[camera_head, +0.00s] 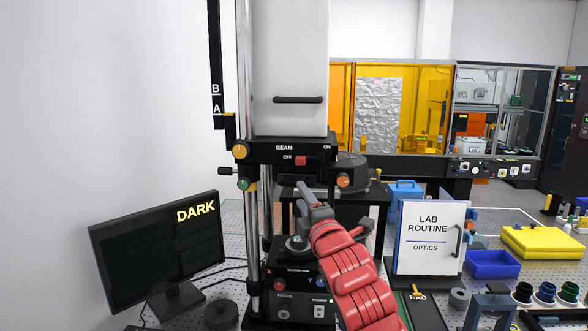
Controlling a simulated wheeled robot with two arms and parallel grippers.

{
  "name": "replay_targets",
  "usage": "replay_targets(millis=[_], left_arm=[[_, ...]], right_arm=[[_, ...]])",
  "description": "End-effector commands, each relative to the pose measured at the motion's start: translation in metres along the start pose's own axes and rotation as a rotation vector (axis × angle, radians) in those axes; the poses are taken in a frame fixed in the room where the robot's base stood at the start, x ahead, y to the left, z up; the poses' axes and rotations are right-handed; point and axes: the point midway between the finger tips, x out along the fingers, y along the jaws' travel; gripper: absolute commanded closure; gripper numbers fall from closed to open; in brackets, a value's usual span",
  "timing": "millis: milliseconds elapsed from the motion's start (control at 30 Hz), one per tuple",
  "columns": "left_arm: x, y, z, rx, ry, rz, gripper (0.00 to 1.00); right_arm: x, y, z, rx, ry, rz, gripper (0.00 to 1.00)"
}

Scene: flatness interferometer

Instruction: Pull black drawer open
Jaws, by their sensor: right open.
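The interferometer stands in the middle, with a white upper housing (291,65), a black BEAM panel (270,150) and a black lower base (262,312) with knobs. No part shows plainly as the black drawer; it may be hidden behind my right arm and gripper. My right gripper (309,198), at the end of the red arm, is open below the BEAM panel, in front of the dark middle section. I cannot tell whether it touches anything. My left gripper is out of view.
A monitor (160,250) reading DARK stands at the left, with a black round knob (221,313) near it. A LAB ROUTINE sign (430,235) stands right of my arm. A blue bin (491,264) and yellow case (543,242) lie farther right.

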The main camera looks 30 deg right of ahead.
Motion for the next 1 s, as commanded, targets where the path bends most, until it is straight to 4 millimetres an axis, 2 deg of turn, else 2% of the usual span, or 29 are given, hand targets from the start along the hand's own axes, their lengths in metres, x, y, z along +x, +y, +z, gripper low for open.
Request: replay_targets(millis=[33,200,400,600,833,867,1000], left_arm=[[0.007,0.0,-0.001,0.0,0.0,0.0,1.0],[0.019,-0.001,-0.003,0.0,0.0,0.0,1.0],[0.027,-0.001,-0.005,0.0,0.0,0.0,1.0],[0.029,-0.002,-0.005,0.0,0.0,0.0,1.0],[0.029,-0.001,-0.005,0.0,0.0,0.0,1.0],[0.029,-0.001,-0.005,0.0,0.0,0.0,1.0],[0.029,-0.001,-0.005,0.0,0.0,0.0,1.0]], right_arm=[[0.011,0.003,-0.001,0.003,0.002,-0.005,0.55],[0.042,0.003,-0.001,0.003,0.001,-0.002,0.55],[0.065,0.002,0.0,0.002,0.001,0.0,0.55],[0.073,0.0,-0.001,0.0,0.001,0.0,0.55],[0.073,-0.001,0.0,0.0,0.001,0.0,0.55],[0.073,-0.001,-0.001,0.0,0.001,0.0,0.59],[0.073,-0.001,0.0,0.0,0.001,0.0,0.84]])
